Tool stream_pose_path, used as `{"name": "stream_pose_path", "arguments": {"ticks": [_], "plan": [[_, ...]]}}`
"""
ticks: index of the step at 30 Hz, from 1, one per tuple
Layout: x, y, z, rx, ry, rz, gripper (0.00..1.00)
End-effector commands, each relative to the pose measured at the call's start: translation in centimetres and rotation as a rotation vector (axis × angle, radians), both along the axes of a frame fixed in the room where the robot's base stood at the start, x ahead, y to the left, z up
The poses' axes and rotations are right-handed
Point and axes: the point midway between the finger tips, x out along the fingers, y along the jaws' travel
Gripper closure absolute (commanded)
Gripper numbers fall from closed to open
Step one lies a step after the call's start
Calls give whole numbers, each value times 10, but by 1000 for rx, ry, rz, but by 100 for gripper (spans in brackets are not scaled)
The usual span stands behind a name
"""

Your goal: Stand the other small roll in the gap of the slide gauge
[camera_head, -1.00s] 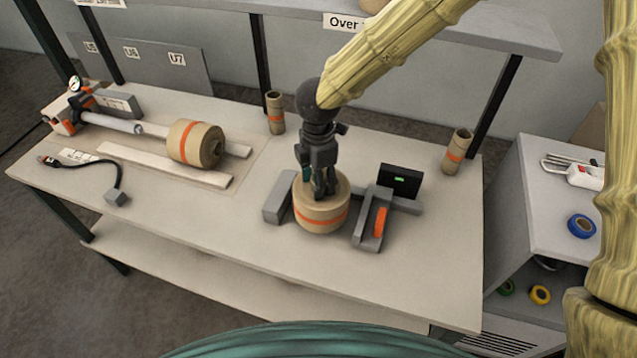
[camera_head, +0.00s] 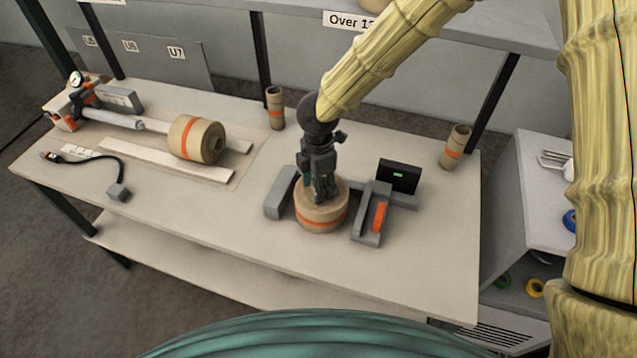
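A short, wide kraft roll (camera_head: 321,217) with an orange band stands upright on the table between the grey jaws of the slide gauge. The left jaw (camera_head: 279,197) is beside it, and the right part (camera_head: 368,226) has an orange piece and a small black display with a green readout (camera_head: 398,177). My gripper (camera_head: 324,195) points down at the roll's top and hides much of it. Whether its fingers grip the roll is unclear. Two slim rolls with orange bands stand apart, one at the back edge (camera_head: 275,108) and one at the right (camera_head: 456,147).
A larger roll (camera_head: 186,139) lies at the left by two pale rails (camera_head: 165,163) and a shaft device with a dial (camera_head: 76,79). A black cable (camera_head: 119,170) lies in front. Shelf posts rise behind the table. The front right tabletop is clear.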

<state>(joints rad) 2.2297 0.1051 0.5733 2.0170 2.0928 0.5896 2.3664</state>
Motion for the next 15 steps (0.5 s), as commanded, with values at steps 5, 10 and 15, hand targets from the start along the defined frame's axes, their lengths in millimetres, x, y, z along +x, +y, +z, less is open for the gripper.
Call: {"name": "stream_pose_path", "arguments": {"ticks": [5,10,15], "plan": [[0,0,0,0,0,0,32],[0,0,0,0,0,0,32],[0,0,4,0,0,0,32]]}}
